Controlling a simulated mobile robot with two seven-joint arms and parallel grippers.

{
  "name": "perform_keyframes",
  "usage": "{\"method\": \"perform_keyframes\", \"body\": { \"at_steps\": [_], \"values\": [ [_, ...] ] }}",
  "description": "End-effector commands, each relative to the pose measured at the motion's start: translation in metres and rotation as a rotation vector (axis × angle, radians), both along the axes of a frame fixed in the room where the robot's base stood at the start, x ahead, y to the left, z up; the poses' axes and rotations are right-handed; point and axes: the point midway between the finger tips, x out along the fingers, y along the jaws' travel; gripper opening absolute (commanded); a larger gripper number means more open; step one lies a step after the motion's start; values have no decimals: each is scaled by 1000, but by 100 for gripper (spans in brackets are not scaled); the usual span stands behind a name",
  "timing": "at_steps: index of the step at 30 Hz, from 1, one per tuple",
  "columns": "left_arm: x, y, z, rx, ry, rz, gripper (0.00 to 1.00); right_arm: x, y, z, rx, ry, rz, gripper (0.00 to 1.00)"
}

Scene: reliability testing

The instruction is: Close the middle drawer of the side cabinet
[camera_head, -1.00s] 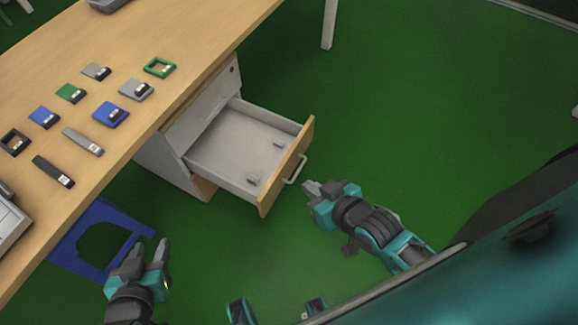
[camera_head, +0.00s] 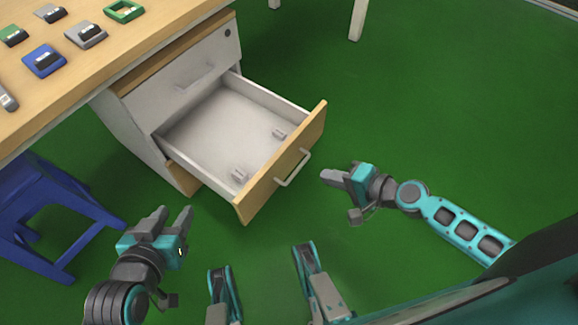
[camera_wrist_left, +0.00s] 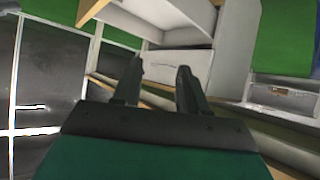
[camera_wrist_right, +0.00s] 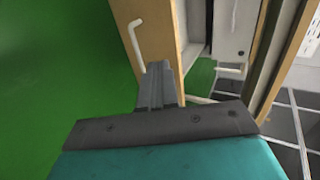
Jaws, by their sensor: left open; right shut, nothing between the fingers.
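The side cabinet (camera_head: 135,128) stands under the desk, and its middle drawer (camera_head: 215,125) is pulled out. The drawer has a wooden front (camera_head: 262,182) with a pale bar handle (camera_head: 293,168), and two small grey pieces lie inside. My right gripper (camera_head: 328,177) is shut and empty, to the right of the drawer front and apart from it in the head view. In the right wrist view its fingers (camera_wrist_right: 157,85) point toward the wooden front (camera_wrist_right: 168,35) and handle (camera_wrist_right: 135,40). My left gripper (camera_head: 177,218) is open and empty, left of the drawer front, near the cabinet's lower part.
The wooden desk (camera_head: 75,92) carries several small trays and blocks. A blue stool (camera_head: 40,195) stands at the left, beside my left arm. A white desk leg (camera_head: 357,20) is at the back. Green floor (camera_head: 430,110) is clear to the right of the drawer.

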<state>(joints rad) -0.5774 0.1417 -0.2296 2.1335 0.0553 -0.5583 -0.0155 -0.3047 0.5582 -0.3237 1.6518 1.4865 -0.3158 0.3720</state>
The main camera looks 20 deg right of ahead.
Motion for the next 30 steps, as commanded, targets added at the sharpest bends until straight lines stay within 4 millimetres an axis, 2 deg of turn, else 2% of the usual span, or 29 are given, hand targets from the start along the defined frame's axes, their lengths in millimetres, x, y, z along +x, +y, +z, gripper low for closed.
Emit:
{"method": "perform_keyframes", "body": {
  "at_steps": [15, 21, 30],
  "values": [
    [-1, -5, -13, -7, 8, -10, 43, 69, 55, -49, 2, -3, 1, 0],
    [2, -6, -3, -11, -3, -11, 43, 89, 71, -46, 0, -2, 2, 0],
    [2, -6, -4, -11, -5, -9, 43, 96, 76, -46, -1, -1, 2, 0]
  ]
}}
